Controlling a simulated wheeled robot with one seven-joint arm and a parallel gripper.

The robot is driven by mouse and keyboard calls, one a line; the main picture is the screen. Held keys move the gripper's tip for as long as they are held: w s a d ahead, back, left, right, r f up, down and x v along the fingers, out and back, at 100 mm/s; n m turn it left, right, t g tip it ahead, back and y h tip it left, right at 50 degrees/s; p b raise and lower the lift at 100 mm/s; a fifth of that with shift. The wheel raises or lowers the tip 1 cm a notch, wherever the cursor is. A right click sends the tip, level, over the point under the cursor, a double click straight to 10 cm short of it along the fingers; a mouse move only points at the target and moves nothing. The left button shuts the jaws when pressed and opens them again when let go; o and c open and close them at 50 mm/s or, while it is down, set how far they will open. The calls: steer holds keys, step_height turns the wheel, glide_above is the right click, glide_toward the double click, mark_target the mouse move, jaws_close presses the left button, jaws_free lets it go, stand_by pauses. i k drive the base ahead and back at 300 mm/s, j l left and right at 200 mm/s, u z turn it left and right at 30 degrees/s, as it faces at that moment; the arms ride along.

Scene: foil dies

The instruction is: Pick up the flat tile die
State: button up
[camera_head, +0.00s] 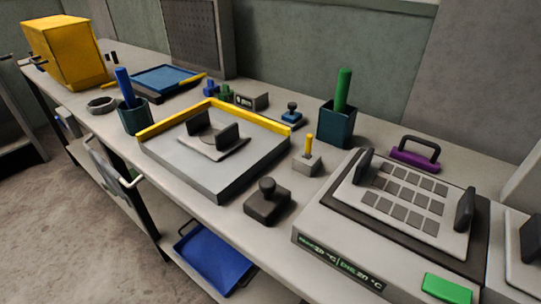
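A pale flat plate (345,194) with a grid of grey square tiles and a dark upright grip at each end lies on the dark top of the heater unit (315,228) at the right; it looks like the flat tile die. A smaller pale plate (190,144) with two dark grips lies on a grey block with yellow edge rails (215,184) at mid-bench. Part of another pale piece with a dark grip (530,238) is cut off at the right edge. My gripper is not in view.
A purple handled tool (415,158) stands close behind the heater unit. A dark knobbed stamp (267,203) and a small block with a yellow peg (307,164) stand left of it. Dark cups hold green (343,91) and blue (124,87) rods. A yellow box (62,50) is far left.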

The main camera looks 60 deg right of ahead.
mark_target(438, 214)
steer(key=k+z, duration=0.25)
steer(key=k, duration=0.65)
steer(key=k+l+z, duration=0.1)
steer(key=k+z, duration=0.15)
steer(key=k, duration=0.65)
